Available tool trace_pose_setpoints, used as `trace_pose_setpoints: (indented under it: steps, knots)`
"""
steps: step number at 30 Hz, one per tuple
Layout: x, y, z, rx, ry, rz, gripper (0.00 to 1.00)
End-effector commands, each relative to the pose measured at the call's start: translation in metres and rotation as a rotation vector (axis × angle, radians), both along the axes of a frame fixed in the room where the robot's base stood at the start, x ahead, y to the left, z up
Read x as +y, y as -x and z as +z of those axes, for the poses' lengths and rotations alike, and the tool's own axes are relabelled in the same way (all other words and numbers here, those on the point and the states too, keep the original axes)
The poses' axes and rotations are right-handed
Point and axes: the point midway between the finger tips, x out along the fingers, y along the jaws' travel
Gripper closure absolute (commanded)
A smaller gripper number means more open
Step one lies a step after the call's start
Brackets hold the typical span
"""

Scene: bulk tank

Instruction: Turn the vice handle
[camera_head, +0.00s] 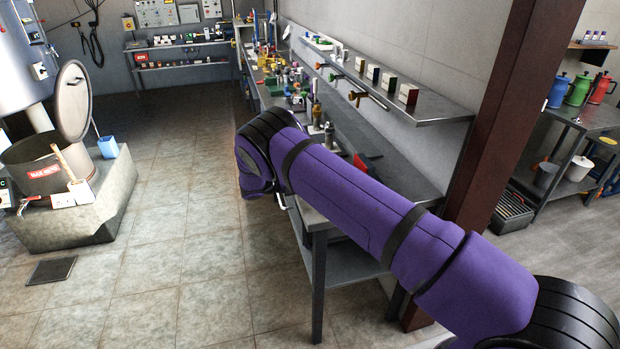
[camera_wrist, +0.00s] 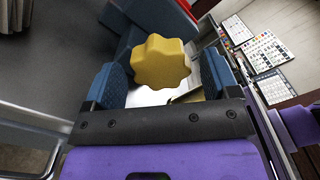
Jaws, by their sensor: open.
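A yellow lobed knob (camera_wrist: 162,62), which looks like the vice handle, shows in the middle of the wrist view. Behind it is a dark blue body (camera_wrist: 160,15) with a red edge, probably the vice. My gripper (camera_wrist: 163,80) is open, with one blue finger pad on each side of the knob. A gap shows between the knob and the left pad; on the right I cannot tell whether the pad touches. In the head view my purple arm reaches over the bench and hides the knob and my gripper.
The metal bench (camera_head: 312,214) runs along the wall, crowded with small items farther back. A shelf (camera_head: 425,112) with boxes hangs above it. A rust-brown post (camera_head: 500,110) stands right of the bench. Printed cards (camera_wrist: 262,50) lie right of the gripper.

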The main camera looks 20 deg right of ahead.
Motion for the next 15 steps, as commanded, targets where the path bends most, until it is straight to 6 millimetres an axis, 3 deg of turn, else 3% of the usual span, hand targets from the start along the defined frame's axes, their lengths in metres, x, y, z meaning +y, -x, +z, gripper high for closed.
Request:
trace_pose_setpoints:
  steps: [9,15]
  knots:
    - [0.060,0.000,-0.001,-0.001,-0.002,0.003,0.19]
    - [0.086,0.000,-0.001,0.000,-0.001,0.003,0.19]
